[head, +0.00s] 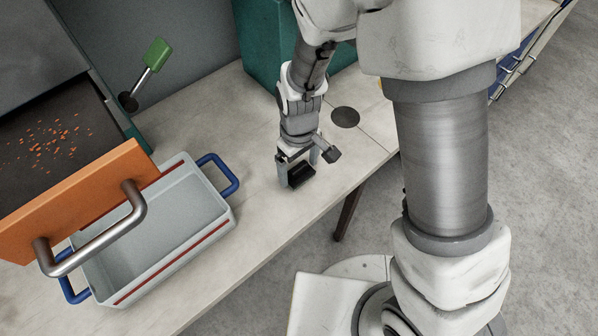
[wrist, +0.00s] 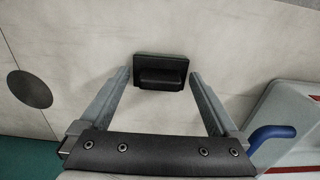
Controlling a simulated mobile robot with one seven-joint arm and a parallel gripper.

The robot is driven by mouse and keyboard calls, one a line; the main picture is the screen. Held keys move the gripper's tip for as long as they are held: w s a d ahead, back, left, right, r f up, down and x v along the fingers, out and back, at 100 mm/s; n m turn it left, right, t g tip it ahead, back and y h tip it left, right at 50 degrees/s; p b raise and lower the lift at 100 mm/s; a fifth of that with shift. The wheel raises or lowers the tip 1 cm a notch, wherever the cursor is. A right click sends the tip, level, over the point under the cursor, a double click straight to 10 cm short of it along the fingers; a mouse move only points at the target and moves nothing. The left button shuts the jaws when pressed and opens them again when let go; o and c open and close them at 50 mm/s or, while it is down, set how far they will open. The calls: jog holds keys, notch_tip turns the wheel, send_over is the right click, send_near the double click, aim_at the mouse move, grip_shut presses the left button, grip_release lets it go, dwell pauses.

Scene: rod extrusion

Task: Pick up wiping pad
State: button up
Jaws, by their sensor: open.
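The wiping pad (wrist: 161,72) is a small black rectangular block with a raised grip, lying on the pale table. In the head view the black pad (head: 299,177) shows between the fingers of my gripper. My gripper (wrist: 158,78) is open, with one finger to each side of the pad in the wrist view. It points down at the table, and it also shows in the head view (head: 297,172). I cannot tell whether the fingers touch the table. The gripper holds nothing.
A grey bin (head: 197,212) with blue handles stands left of the gripper. An orange panel (head: 75,202) with a metal handle overhangs it. Orange bits lie on the dark surface (head: 22,131) behind. A green-handled lever (head: 156,54) and a teal box (head: 262,42) stand further back.

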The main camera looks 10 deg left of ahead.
aim_at(299, 167)
jog(key=c, duration=1.5)
jog(key=shift+o, duration=0.2)
jog(key=shift+r, duration=0.1)
notch_tip(299, 167, up, 5)
jog(key=shift+f+p, duration=0.2)
jog(key=shift+p, duration=0.3)
jog(key=s+d+r+p, duration=0.1)
jog(key=s+d+r, duration=0.5)
jog(key=d, duration=0.3)
jog(key=shift+s+d, duration=0.3)
jog(key=shift+r, duration=0.1)
